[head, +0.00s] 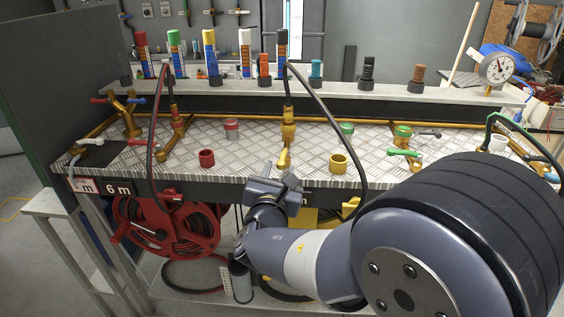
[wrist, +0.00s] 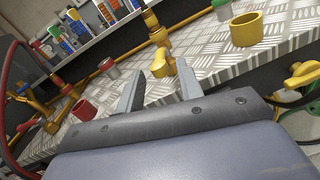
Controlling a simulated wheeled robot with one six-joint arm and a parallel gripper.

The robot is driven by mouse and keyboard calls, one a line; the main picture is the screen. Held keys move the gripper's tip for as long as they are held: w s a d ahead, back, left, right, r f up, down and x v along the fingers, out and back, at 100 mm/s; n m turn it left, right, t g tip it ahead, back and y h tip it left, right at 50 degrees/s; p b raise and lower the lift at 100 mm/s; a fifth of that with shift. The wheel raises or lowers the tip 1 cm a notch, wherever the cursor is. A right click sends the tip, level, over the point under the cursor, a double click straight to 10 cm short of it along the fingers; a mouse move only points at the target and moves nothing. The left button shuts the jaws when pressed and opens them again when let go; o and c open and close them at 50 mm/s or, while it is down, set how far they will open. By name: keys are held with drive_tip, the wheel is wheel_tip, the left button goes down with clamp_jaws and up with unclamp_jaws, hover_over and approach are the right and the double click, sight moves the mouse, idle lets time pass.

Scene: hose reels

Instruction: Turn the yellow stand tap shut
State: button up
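The yellow stand tap (head: 288,128) stands in the middle of the checkered metal bench, with a black hose rising from its top. Its yellow lever (head: 284,158) points toward the bench's front edge. In the wrist view the lever (wrist: 171,66) shows just beyond the fingertips, close to the right finger and partly hidden by it. My gripper (head: 277,180) is at the front edge of the bench, near the lever. In the wrist view my gripper (wrist: 147,65) has its two fingers apart with nothing held between them. I cannot tell whether a finger touches the lever.
A yellow ring (head: 339,163) stands right of the tap and a red ring (head: 206,158) left. A green-handled tap (head: 403,152) is further right. Another yellow handle (wrist: 302,74) shows at the right of the wrist view. A red hose reel (head: 165,228) hangs below the bench.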

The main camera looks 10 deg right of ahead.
sight(283, 157)
drive_tip(key=x, duration=0.5)
clamp_jaws()
idle(0.3)
